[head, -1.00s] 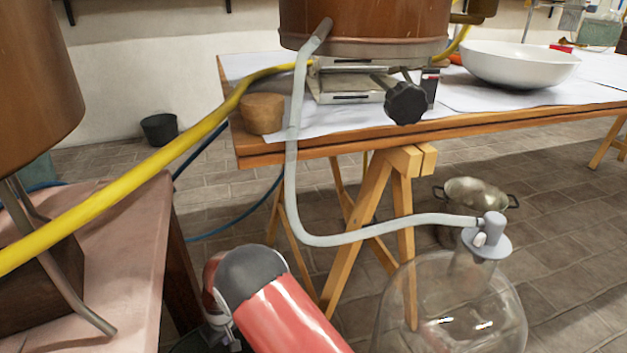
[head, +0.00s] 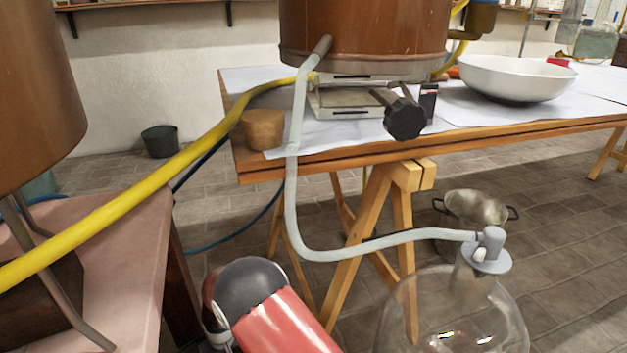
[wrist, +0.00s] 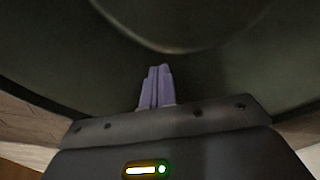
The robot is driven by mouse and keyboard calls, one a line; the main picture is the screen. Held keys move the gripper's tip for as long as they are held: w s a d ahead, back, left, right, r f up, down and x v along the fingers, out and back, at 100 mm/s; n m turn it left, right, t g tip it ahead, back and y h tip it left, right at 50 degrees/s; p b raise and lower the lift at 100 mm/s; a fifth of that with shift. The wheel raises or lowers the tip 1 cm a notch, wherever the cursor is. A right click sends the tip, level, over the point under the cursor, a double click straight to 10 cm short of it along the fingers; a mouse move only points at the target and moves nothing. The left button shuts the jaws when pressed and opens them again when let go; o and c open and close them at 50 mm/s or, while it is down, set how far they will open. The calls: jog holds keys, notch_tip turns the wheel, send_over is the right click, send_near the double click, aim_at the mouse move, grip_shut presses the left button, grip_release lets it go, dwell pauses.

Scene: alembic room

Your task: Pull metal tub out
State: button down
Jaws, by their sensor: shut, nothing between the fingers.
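A metal tub (head: 476,206) with two side handles is on the tiled floor beneath the table in the head view. Its lower part is partly hidden behind the hose and the glass vessel. In the wrist view my gripper (wrist: 157,72) is shut, its two purple fingers together with nothing between them. A large dark, curved surface (wrist: 230,70) fills the view close beyond the fingertips. I cannot tell whether this surface is the tub or whether the fingers touch it. My gripper is out of sight in the head view.
A wooden trestle table (head: 350,160) carries a copper vessel (head: 365,35) and white bowl (head: 515,78). A grey hose (head: 350,248) runs down to a glass vessel (head: 450,310). A yellow hose (head: 150,175) crosses the left. A pink-topped table (head: 120,250) is at left.

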jog(key=shift+s+d, duration=0.1)
jog(key=shift+s, duration=0.25)
notch_tip(320, 180, up, 9)
jog(key=p, duration=0.5)
dwell(0.6)
